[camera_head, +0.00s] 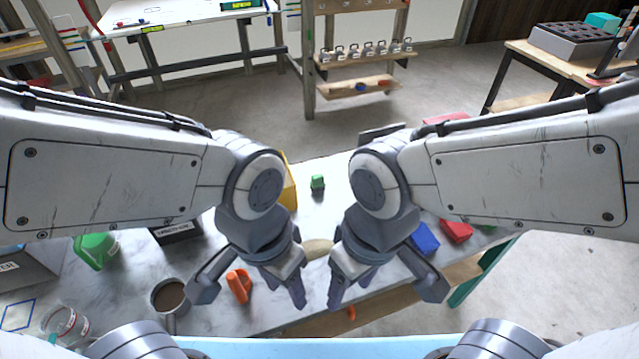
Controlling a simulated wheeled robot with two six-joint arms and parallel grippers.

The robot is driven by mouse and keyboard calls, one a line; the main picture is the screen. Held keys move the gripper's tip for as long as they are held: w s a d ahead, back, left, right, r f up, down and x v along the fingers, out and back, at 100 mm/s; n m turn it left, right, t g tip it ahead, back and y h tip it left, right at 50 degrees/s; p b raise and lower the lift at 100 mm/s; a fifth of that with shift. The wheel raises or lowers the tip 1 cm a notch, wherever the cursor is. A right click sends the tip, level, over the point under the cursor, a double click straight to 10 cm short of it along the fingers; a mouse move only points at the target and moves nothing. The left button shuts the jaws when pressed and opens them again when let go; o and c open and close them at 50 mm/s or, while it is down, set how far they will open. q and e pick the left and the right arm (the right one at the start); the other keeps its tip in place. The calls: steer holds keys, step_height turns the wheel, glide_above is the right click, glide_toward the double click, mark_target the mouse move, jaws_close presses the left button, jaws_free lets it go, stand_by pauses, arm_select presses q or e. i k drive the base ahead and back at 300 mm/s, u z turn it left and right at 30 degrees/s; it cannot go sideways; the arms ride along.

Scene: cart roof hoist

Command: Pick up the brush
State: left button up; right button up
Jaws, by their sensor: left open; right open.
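My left gripper (251,284) is open, with its fingers pointing down over the front of the marble-topped table (215,318). An orange object (239,285) shows between its fingers; I cannot tell whether they touch it. My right gripper (388,286) is open and empty over the table's front edge. A tan, rounded object (317,247) lies between the two grippers, partly hidden by them. It may be part of the brush, but I cannot tell. No brush shows clearly.
A brown-filled mug (170,297), glass jar (66,325), green object (95,249) and dark box (176,231) stand left. A green block (317,183) lies behind the grippers. Blue (425,240) and red (456,230) blocks lie right. Open floor lies behind the table.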

mark_target(318, 182)
steer(key=k, duration=0.35)
steer(key=z, duration=0.8)
steer(key=i, duration=0.4)
steer(key=z, duration=0.8)
steer(key=i, duration=1)
steer(key=u, duration=0.55)
